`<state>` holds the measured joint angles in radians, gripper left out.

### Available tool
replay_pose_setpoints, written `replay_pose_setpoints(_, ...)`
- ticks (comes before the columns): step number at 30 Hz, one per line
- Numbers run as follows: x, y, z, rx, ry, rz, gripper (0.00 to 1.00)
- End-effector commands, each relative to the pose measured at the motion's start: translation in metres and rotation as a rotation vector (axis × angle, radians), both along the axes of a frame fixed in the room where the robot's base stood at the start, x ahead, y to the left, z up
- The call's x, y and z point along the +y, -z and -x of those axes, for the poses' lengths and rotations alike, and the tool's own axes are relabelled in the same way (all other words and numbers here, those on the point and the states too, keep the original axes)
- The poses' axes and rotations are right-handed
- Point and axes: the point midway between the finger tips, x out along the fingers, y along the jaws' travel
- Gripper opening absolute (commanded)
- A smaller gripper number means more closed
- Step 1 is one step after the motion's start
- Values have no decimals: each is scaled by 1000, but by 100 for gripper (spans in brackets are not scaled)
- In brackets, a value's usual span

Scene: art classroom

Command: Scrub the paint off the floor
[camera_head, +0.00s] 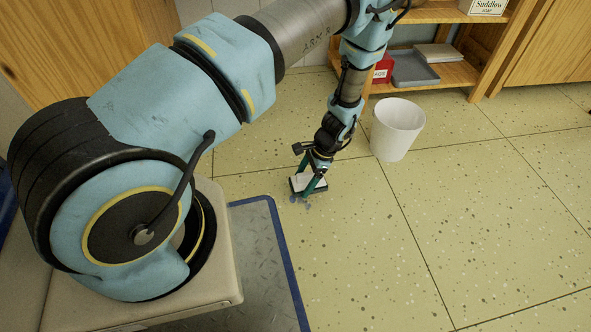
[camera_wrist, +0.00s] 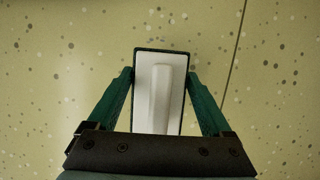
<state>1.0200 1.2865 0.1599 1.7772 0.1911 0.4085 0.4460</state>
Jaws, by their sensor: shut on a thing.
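My gripper (camera_head: 308,180) reaches down to the floor and is shut on a scrubber. The scrubber (camera_head: 301,184) is a rectangular block with a white top and a dark green edge. In the wrist view the scrubber (camera_wrist: 172,90) shows its white raised handle between the two green fingers of my gripper (camera_wrist: 161,84). It is at or very close to the floor; I cannot tell whether it touches. A small bluish paint mark (camera_head: 306,199) shows on the floor just in front of the scrubber. Whatever lies under the scrubber is hidden.
A white bucket (camera_head: 397,130) stands on the floor to the right of my gripper. A wooden shelf (camera_head: 452,74) behind it holds a grey tray (camera_head: 413,70) and a red box (camera_head: 382,69). The speckled tile floor (camera_head: 470,210) is clear to the right.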

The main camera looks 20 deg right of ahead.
Motion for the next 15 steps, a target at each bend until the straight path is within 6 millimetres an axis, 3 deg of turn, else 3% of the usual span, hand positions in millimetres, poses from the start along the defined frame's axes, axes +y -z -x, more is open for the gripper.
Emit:
replay_pose_setpoints(9,-1,-32,-2,0,-3,0,6)
replay_pose_setpoints(15,0,-35,-3,0,-3,0,6)
